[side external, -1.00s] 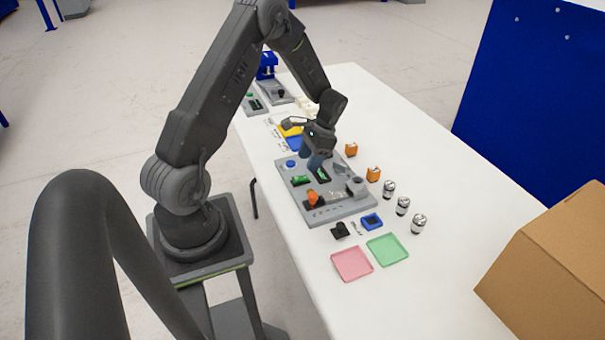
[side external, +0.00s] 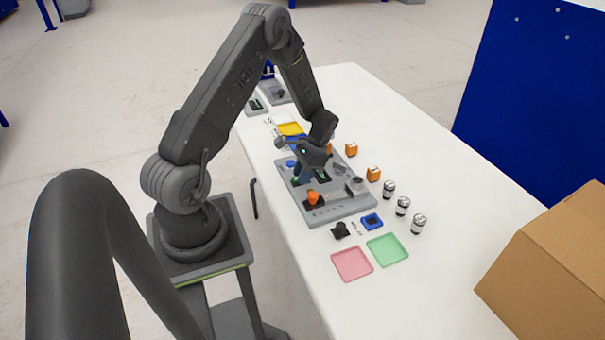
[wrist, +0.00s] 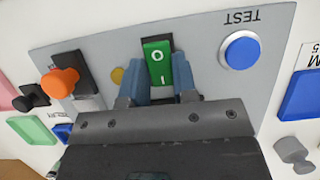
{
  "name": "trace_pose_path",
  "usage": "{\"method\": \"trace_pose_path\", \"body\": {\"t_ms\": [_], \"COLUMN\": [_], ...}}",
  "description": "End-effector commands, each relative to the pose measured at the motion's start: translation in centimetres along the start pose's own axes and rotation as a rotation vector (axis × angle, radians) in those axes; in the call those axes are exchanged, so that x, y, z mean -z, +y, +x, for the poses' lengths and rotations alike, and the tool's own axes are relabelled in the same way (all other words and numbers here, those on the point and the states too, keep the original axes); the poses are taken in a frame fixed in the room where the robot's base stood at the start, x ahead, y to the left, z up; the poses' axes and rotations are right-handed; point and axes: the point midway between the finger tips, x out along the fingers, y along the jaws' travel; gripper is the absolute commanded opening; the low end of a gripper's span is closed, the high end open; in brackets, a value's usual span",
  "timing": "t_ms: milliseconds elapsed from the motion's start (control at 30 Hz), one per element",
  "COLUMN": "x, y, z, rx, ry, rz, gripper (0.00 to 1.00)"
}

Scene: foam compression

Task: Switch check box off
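A green rocker switch (wrist: 157,62) marked O and I sits in a dark frame on the grey panel (wrist: 210,25) in the wrist view. My gripper (wrist: 158,90) has two blue-grey fingers, spread apart, one on each side of the near end of the switch. Nothing shows between the fingertips except the switch area; I cannot tell whether they touch it. In the side view my gripper (side external: 300,177) is low over the left part of the grey panel (side external: 345,208) and partly hides the switch there. No label reading "check box" is legible.
A blue TEST button (wrist: 240,50) and an orange knob (wrist: 60,82) flank the switch. Orange blocks (side external: 373,174), metal cans (side external: 403,206), a pink tray (side external: 352,264) and a green tray (side external: 387,249) stand around the panel. The table's right side is clear.

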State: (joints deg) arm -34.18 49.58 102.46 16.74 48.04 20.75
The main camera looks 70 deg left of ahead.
Motion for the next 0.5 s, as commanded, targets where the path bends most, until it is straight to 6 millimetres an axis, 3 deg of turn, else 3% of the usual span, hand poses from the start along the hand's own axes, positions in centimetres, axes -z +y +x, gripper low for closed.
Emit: {"method": "trace_pose_path", "body": {"t_ms": [233,500], "x": [0.01,-0.33], "y": [0.0,-0.01], "z": [-0.03,0.02], "rx": [0.0,-0.002], "ry": [0.0,0.087], "rz": [0.0,-0.001], "gripper": [0.02,0.02]}}
